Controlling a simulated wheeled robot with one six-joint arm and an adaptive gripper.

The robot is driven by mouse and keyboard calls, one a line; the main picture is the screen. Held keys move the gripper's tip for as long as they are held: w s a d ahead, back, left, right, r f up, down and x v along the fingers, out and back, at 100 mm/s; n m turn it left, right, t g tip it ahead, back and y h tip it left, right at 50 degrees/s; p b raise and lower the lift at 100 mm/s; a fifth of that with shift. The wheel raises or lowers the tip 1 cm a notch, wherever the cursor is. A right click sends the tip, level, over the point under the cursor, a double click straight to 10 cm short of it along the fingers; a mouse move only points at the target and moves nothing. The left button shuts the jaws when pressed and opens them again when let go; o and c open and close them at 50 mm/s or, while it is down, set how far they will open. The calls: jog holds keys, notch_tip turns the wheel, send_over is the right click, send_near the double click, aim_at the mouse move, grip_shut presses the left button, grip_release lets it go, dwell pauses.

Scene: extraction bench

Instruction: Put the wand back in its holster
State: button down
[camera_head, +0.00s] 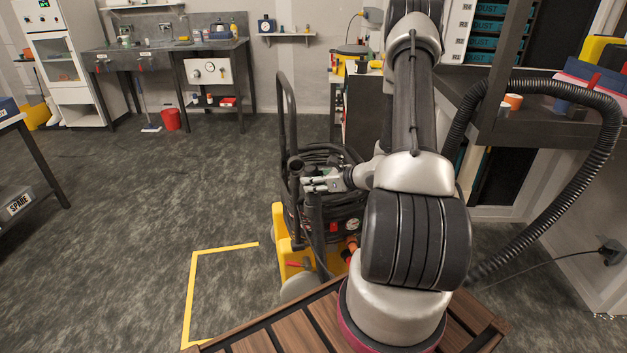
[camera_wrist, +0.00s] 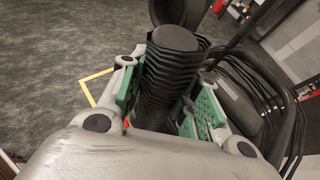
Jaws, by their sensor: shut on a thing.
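My gripper (camera_head: 325,182) is shut on the wand (camera_wrist: 168,80), a black ribbed grip with a rounded end. In the wrist view the green finger pads of my gripper (camera_wrist: 165,104) lie on both sides of it. In the head view the dark wand (camera_head: 314,215) hangs roughly upright below the fingers, in front of the yellow machine. A dark round tube (camera_wrist: 180,11), perhaps the holster, shows just beyond the wand in the wrist view. I cannot tell whether the wand touches it. The wand's lower end is hidden.
The yellow machine (camera_head: 281,240) has a tall black handle (camera_head: 284,110) and a coiled black hose (camera_head: 330,158) close to my gripper. A thick ribbed hose (camera_head: 590,190) arcs at the right. A yellow floor marking (camera_head: 190,290) lies left of the machine, with clear floor beyond.

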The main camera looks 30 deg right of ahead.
jog(key=shift+f, duration=1.4)
jog(key=c, duration=1)
grip_release()
jog(key=shift+o, duration=0.2)
jog(key=v, duration=1.2)
